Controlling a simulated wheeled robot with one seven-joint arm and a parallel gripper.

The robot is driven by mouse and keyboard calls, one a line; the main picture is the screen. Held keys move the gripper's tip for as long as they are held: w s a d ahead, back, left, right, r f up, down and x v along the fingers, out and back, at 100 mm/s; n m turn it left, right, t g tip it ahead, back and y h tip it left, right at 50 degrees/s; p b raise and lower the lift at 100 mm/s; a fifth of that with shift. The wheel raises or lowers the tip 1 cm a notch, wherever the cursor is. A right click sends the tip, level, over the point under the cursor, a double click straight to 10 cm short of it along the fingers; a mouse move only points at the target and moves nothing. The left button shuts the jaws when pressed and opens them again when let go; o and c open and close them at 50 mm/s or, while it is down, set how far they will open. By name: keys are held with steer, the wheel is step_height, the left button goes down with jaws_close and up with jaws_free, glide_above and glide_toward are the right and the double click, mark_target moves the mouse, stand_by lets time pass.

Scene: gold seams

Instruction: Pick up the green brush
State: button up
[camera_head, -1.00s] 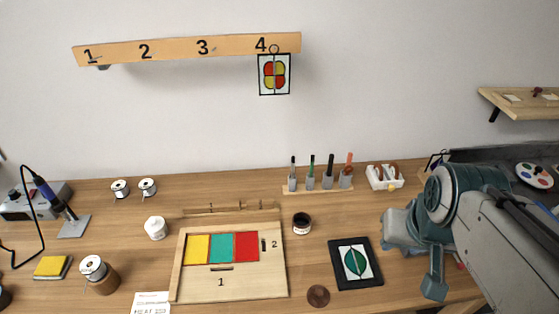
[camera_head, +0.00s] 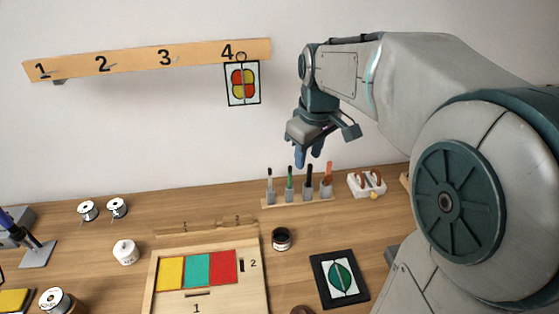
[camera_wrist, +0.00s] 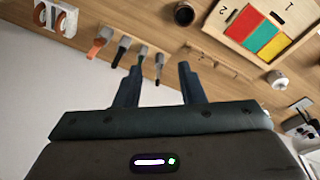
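The green brush (camera_head: 290,180) stands upright in a grey cup of the wooden rack, second from the left in the head view. A black-tipped tool (camera_head: 269,178) is on its left; a black one (camera_head: 309,178) and an orange one (camera_head: 328,173) are on its right. My gripper (camera_head: 308,157) is open and empty, with its fingers pointing down above the rack. In the wrist view the gripper (camera_wrist: 159,70) has its fingers apart, with the rack's tools near the left fingertip.
A white tray with brown-handled items (camera_head: 367,184) stands right of the rack. A dark jar (camera_head: 282,239) and a black-framed leaf panel (camera_head: 340,279) are in front. A wooden board with coloured panes (camera_head: 252,283) lies to the left. A panel hangs from the wall rail (camera_head: 150,61).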

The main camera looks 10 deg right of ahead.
steer(key=w+f+n+g, duration=0.1)
steer(key=w+f+n, duration=0.2)
steer(key=w, duration=0.6)
steer(key=n+g+b, duration=0.1)
steer(key=n+b, duration=0.1)
steer(key=n, duration=0.2)
glide_above(290, 167)
step_height(290, 167, down, 4)
steer(key=f, duration=0.1)
step_height(290, 167, down, 8)
steer(key=shift+d+r+p, duration=0.15)
steer(key=shift+p, duration=0.4)
steer(key=shift+w+f+p, duration=0.1)
steer(key=shift+f+p, duration=0.65)
steer(key=shift+f, duration=1.85)
jaws_close()
